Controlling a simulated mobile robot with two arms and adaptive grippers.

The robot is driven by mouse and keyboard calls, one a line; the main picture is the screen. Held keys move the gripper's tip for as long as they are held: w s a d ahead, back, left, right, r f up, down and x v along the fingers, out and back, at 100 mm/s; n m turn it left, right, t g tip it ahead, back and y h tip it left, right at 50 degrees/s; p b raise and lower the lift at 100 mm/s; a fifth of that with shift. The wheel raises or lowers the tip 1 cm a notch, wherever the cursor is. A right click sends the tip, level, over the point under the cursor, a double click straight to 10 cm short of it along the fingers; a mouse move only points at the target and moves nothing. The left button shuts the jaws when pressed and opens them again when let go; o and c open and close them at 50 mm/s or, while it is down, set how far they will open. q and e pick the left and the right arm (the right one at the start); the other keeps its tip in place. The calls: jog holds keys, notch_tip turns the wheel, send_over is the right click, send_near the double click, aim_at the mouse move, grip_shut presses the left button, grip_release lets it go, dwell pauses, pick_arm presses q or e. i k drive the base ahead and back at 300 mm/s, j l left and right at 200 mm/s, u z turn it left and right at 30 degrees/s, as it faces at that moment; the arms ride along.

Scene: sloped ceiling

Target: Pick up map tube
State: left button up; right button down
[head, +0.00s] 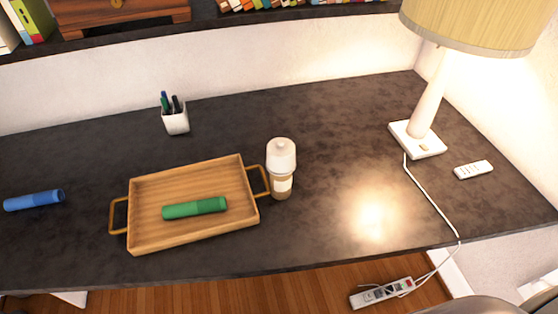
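Two tube-like cylinders are in the head view, and I cannot tell from looks alone which one is the map tube. A green cylinder (195,208) lies on its side in a wooden tray (143,239), near the tray's front. A blue cylinder (34,200) lies on its side on the dark desk, left of the tray and apart from it. Neither of my grippers shows in this view.
A bottle with a white top (281,158) stands close by the tray's right handle. A white pen cup (176,118) stands behind the tray. A lamp (431,97), its cable and a remote (473,169) are at right. The desk's middle right is clear.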

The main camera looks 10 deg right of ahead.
aim_at(280, 184)
jog(key=k+l+z, duration=0.2)
jog(key=z, duration=0.3)
jog(key=k+l+z, duration=0.15)
jog(key=l+z, duration=0.15)
jog(key=z, duration=0.15)
